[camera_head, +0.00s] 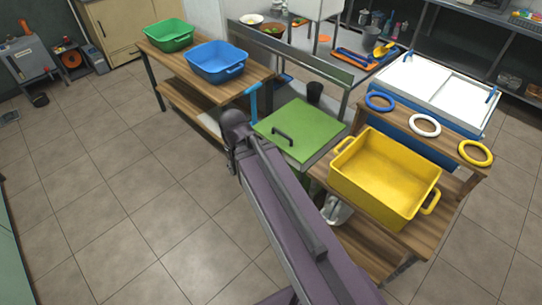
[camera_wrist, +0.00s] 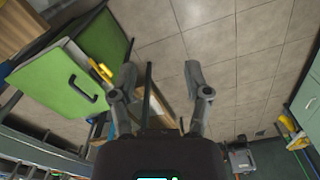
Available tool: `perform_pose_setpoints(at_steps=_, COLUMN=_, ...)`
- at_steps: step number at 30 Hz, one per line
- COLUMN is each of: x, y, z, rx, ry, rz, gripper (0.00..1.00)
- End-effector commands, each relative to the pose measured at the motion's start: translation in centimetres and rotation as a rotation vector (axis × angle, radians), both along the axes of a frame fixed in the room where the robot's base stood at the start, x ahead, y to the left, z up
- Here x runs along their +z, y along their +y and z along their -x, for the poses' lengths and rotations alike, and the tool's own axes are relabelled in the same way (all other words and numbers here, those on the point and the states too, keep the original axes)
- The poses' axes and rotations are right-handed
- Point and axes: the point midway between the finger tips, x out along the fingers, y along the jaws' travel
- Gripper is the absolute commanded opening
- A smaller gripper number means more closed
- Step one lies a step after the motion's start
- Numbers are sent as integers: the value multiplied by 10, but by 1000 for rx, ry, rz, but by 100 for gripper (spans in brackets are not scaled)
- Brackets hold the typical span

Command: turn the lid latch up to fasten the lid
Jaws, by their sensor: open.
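The green lid (camera_head: 300,129) with its dark handle lies flat, apparently closed, on the press in the head view. It also shows at the left of the wrist view (camera_wrist: 48,88). A small yellow piece (camera_wrist: 101,72), which looks like the lid latch, sits at the lid's edge in the wrist view. Its exact angle is hard to tell, and I cannot make it out in the head view. My gripper (camera_wrist: 161,78) is open with nothing between its fingers. Its left finger is just right of the yellow piece in the picture, seemingly apart from it.
A yellow tub (camera_head: 386,178) stands on the wooden table right of the lid. A blue tub (camera_head: 216,62) and a green tub (camera_head: 169,35) stand on the table behind left. A dark cup (camera_head: 314,92) is behind the lid.

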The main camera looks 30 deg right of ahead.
Motion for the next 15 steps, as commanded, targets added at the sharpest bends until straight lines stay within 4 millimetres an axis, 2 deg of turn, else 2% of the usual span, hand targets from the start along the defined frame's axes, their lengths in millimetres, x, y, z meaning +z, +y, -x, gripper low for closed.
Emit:
perform_pose_setpoints(at_steps=8, x=-12, y=-3, z=-5, rx=-1, ry=3, rz=23, gripper=62)
perform_pose_setpoints(at_steps=15, x=-46, y=-17, z=-22, rx=-11, ry=10, rz=112, gripper=62)
